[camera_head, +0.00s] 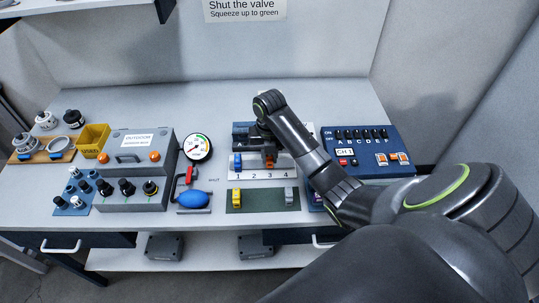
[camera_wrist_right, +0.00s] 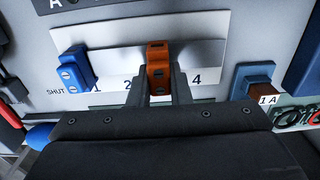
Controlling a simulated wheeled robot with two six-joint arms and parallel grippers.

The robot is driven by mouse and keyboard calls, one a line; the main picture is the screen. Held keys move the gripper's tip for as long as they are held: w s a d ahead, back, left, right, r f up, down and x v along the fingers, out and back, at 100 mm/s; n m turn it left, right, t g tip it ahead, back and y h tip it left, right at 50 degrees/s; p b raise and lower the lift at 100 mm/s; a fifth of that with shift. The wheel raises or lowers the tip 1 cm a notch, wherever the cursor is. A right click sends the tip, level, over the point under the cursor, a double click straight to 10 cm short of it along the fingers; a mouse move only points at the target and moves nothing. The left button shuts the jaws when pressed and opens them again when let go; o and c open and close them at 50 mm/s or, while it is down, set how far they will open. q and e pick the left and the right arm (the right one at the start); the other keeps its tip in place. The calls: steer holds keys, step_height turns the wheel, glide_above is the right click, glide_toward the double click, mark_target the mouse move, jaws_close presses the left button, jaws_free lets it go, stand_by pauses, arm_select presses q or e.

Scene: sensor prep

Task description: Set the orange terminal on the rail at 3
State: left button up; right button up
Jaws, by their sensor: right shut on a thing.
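The orange terminal (camera_wrist_right: 158,62) is between the fingers of my right gripper (camera_wrist_right: 161,88), which is shut on it. It is in line with the rail (camera_wrist_right: 205,55), between labels 2 and 4; label 3 is hidden by the gripper in the wrist view. Whether it touches the rail I cannot tell. In the head view the right gripper (camera_head: 268,153) is over the label strip (camera_head: 262,175), with the orange terminal (camera_head: 270,163) partly hidden below it. A blue terminal (camera_head: 237,162) stands on the rail at 1. My left gripper is not in view.
A green mat (camera_head: 263,203) in front holds a yellow terminal (camera_head: 237,195) and a grey one (camera_head: 290,195). A blue switch panel (camera_head: 365,165) stands to the right. A gauge (camera_head: 197,147), a blue bulb (camera_head: 193,198) and a grey sensor box (camera_head: 140,155) stand to the left.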

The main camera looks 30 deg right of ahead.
steer(key=shift+f+p, duration=0.2)
steer(key=shift+p, duration=0.8)
stand_by(1.2)
steer(key=shift+f, duration=0.2)
stand_by(0.7)
steer(key=o, duration=0.9)
steer(key=shift+r, duration=0.1)
steer(key=shift+r+p, duration=3.5)
steer(key=shift+p, duration=0.55)
steer(key=shift+f, duration=0.15)
